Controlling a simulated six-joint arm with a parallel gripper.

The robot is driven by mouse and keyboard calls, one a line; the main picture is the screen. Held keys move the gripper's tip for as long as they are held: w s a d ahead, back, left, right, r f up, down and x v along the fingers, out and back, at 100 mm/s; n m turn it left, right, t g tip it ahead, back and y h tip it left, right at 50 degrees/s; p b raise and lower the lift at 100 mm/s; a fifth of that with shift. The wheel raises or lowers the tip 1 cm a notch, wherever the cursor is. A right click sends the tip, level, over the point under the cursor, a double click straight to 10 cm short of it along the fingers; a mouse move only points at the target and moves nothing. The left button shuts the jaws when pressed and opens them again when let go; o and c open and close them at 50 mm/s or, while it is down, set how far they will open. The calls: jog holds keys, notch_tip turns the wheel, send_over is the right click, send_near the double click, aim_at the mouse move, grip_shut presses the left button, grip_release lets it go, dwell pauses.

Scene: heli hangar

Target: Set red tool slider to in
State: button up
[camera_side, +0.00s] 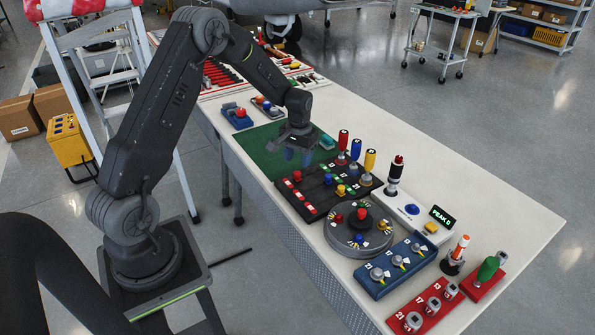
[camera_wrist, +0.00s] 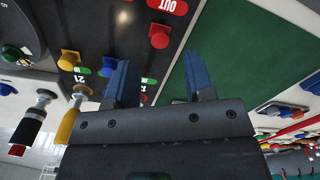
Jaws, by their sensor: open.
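The red tool slider's knob (camera_side: 297,176) sits on a black slider panel (camera_side: 306,215), at the end with the red labels. In the wrist view the red knob (camera_wrist: 159,35) is beside the red OUT label (camera_wrist: 167,6), away from a green label (camera_wrist: 148,81) on the panel. My gripper (camera_side: 297,156) is open and empty, just behind and above the panel's edge, over the green mat. In the wrist view its blue fingers (camera_wrist: 156,60) stand apart, with the red knob ahead between them. I cannot tell its exact height above the panel.
A blue knob (camera_side: 328,179) and a yellow knob (camera_side: 340,191) share the panel. Tall red, blue and yellow levers (camera_side: 369,162) stand along its far side. A round grey dial (camera_side: 342,246) is in front. The green mat (camera_side: 262,153) is mostly clear.

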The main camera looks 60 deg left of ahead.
aim_at(298, 172)
jog(key=shift+a+f, duration=0.1)
jog(key=shift+f, duration=2.6)
jog(key=shift+c, duration=0.4)
grip_shut()
